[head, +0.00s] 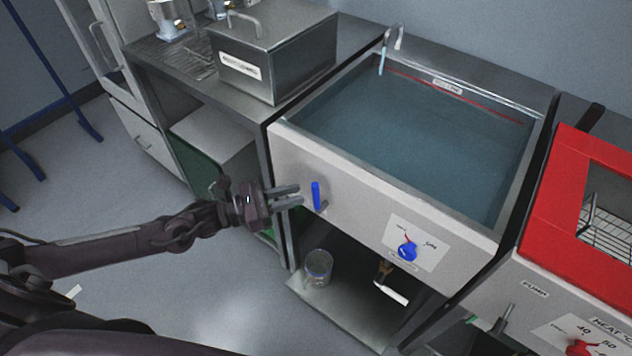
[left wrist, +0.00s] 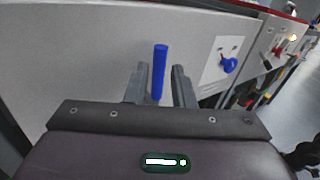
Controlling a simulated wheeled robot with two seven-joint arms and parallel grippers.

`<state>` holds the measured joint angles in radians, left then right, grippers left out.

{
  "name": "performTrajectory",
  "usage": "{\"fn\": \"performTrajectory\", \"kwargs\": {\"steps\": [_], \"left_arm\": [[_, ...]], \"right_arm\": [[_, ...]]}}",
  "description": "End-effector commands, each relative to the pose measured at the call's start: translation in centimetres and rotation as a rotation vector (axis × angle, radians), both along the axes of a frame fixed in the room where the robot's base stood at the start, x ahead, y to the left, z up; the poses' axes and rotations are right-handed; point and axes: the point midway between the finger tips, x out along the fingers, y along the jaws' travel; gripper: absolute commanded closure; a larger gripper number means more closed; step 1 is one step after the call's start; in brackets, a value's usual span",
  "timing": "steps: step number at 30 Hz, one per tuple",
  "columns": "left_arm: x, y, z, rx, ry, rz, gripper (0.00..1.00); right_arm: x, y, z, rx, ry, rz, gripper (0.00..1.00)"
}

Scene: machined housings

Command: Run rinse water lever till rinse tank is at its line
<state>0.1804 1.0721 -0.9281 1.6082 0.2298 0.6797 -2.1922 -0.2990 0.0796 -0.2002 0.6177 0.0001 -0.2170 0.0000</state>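The rinse tank (head: 398,192) is a steel basin with water in it. A red line (head: 455,97) with a label runs along its back wall, and the water surface lies close below it. A thin stream of water (head: 382,56) falls from the spout (head: 398,36) at the back. The blue lever (head: 316,195) on the tank's front panel points upward; it also shows in the left wrist view (left wrist: 159,72). My left gripper (head: 297,197) is open, its fingers (left wrist: 162,88) either side of the lever in the wrist view; contact cannot be told. My right gripper is not in view.
A blue knob (head: 407,251) with a dial is on the same panel. A red-topped heated unit (head: 560,190) stands at right. A steel lidded box (head: 273,52) sits on the left counter. A glass jar (head: 318,266) stands on the shelf below.

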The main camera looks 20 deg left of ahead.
Motion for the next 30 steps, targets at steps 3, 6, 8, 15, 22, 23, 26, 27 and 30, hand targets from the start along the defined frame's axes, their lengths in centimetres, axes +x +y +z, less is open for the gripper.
{"fn": "performTrajectory", "kwargs": {"steps": [3,6,8,15,22,23,26,27,30], "left_arm": [[1.3,-1.8,0.3,-0.005,-0.004,0.000,0.78],[2.2,-3.1,0.3,-0.004,-0.004,-0.002,0.78],[2.7,-3.7,0.2,-0.003,-0.002,-0.001,0.78],[3.6,-4.9,0.1,-0.001,-0.002,-0.001,0.78],[3.6,-4.9,0.0,-0.001,-0.002,-0.001,0.79],[3.6,-4.9,0.0,-0.001,-0.002,-0.001,0.83],[3.6,-4.9,0.0,-0.001,-0.002,-0.001,0.96],[3.6,-4.9,0.0,-0.001,-0.002,-0.001,1.00],[3.6,-4.9,0.1,-0.001,-0.002,-0.001,1.00]], "right_arm": [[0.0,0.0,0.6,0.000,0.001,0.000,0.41],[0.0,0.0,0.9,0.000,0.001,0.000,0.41],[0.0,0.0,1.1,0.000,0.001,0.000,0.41],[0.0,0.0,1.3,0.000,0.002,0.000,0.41],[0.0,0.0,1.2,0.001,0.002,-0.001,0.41],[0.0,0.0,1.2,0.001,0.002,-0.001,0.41],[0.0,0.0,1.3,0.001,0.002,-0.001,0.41],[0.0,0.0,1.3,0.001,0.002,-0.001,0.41],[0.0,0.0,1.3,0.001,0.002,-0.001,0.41]]}}
